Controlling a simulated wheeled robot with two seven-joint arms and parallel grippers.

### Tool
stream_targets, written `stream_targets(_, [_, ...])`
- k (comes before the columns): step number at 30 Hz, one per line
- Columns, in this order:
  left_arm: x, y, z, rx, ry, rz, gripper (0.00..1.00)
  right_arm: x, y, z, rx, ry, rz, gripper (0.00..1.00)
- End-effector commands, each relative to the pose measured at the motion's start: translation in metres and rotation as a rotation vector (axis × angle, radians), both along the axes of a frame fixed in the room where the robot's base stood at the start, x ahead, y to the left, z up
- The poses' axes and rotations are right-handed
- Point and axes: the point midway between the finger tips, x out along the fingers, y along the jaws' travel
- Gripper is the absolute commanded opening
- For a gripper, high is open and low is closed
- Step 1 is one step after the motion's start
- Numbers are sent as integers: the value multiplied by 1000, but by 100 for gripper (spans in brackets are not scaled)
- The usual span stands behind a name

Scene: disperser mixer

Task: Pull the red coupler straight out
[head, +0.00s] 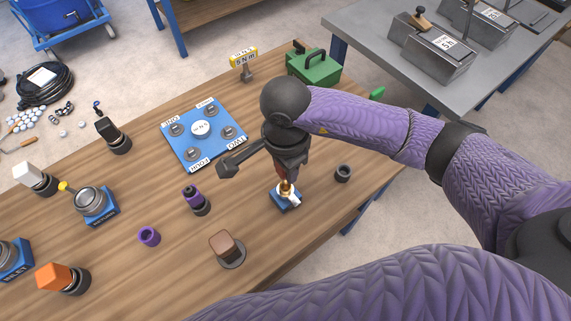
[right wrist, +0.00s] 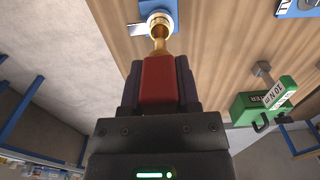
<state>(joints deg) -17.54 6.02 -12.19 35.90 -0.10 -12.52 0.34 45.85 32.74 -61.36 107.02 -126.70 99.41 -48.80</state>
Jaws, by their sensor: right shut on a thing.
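The red coupler (right wrist: 158,82) sits between the fingers of my right gripper (right wrist: 158,95) in the right wrist view. My right gripper (head: 285,168) also shows in the head view, pointing down and shut on the coupler, which is mostly hidden there. A brass piece (right wrist: 159,44) runs from the coupler's end to a round brass fitting with a pale side part. This fitting stands on a small blue base (head: 284,204) on the wooden table. I cannot tell whether the coupler is still seated on the fitting. My left gripper is not in view.
A dark ring (head: 343,173) stands right of the blue base. A brown block on a round base (head: 226,247) is at front left. A blue labelled board (head: 203,130) and a green box (head: 314,67) lie farther back. The table's edge is close on the right.

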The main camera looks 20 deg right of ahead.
Motion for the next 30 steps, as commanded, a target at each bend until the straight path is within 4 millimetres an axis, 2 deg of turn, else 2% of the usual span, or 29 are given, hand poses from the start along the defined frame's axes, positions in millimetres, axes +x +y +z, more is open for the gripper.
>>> stream_targets(6, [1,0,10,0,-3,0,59,0,0,14,-1,-1,0,0])
stream_targets(17, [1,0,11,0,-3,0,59,0,0,15,-1,-1,0,0])
stream_targets(30, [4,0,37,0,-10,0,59,0,0,52,0,-2,0,0])
